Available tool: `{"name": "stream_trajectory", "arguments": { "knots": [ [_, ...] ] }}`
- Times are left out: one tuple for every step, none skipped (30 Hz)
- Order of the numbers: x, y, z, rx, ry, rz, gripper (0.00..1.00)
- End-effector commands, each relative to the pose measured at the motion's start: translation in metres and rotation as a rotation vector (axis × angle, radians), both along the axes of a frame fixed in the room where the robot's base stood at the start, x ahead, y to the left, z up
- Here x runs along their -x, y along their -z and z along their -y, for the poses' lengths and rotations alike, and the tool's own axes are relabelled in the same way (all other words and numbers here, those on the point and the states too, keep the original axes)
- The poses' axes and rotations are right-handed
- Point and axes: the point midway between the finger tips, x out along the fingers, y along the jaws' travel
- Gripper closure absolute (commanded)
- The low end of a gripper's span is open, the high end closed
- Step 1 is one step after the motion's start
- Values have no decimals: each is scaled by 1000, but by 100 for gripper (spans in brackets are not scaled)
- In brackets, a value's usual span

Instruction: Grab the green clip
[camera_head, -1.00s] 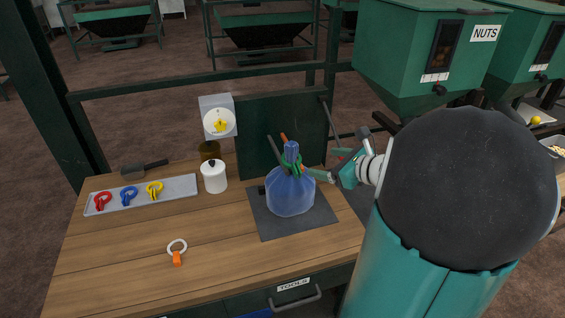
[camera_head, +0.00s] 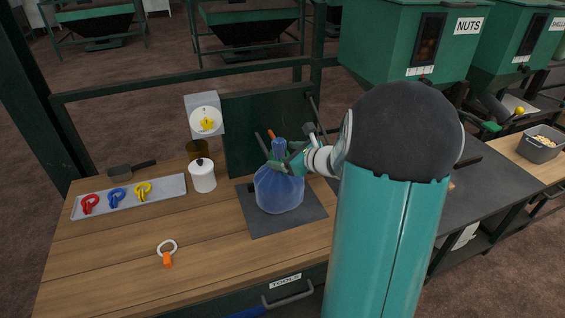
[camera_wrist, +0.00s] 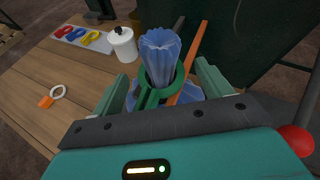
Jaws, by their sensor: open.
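The green clip (camera_wrist: 146,97) is around the gathered neck of the blue bag (camera_wrist: 166,54), seen in the wrist view. My gripper (camera_wrist: 158,85) is open, with one finger on each side of the clip and the bag's neck; I cannot tell whether the fingers touch them. In the head view the blue bag (camera_head: 279,190) stands on a dark mat (camera_head: 305,212), and my gripper (camera_head: 281,162) is at its neck, hiding most of the clip.
A tray (camera_head: 111,209) at the left holds a red clip (camera_head: 89,204), a blue clip (camera_head: 117,197) and a yellow clip (camera_head: 142,191). A white canister (camera_head: 202,177) stands behind the bag's left. An orange and white clip (camera_head: 167,252) lies on the open front of the wooden table.

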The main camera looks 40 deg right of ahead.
Motion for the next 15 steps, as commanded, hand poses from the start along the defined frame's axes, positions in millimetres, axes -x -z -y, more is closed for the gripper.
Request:
{"name": "stream_trajectory", "arguments": {
  "knots": [
    [-7,3,-2,-1,-1,-2,23],
    [-9,4,-2,0,-2,-1,23],
    [-11,4,-2,0,-1,-1,23],
    [-12,5,-2,0,-1,0,23],
    [-12,4,-2,0,0,0,23],
    [-12,4,-2,0,0,0,23],
    [-11,4,-2,0,0,0,23],
    [-11,4,-2,0,0,0,23],
    [-11,4,-2,0,0,0,23],
    [-11,4,-2,0,0,0,28],
    [-11,4,-2,0,0,0,34],
    [-11,4,-2,0,0,0,42],
    [-11,4,-2,0,0,0,48],
    [-11,4,-2,0,0,0,54],
    [-11,4,-2,0,0,-1,62]
  ]
}}
